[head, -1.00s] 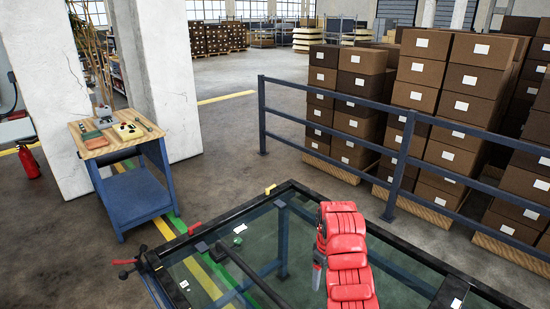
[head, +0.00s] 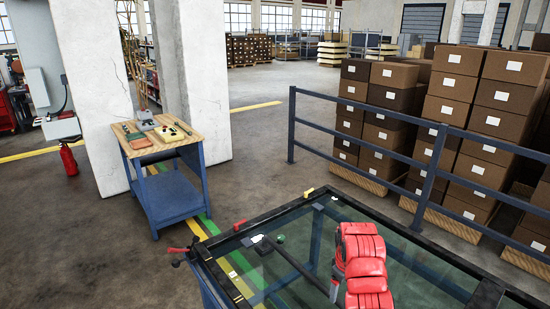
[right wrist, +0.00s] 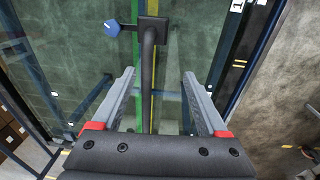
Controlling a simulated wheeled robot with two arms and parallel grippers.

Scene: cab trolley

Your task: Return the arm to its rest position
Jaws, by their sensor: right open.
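My right arm, with red casings (head: 365,265), reaches over the glass panel from the bottom right in the head view. Its gripper (head: 335,283) is mostly hidden behind the casings there. In the right wrist view the right gripper (right wrist: 158,74) has its two grey fingers wide apart. A black bar (right wrist: 149,85) with a square end plate shows in the gap between them; I cannot tell its depth, and the fingers do not close on it. The bar also shows over the glass in the head view (head: 295,262). My left gripper is not in view.
The black-framed glass panel (head: 300,236) has red handles at its left corner. A blue cart (head: 167,200) with tools on its wooden top stands at left, near pillars. A blue railing (head: 430,190) and stacked boxes (head: 485,100) are at right. Floor between is clear.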

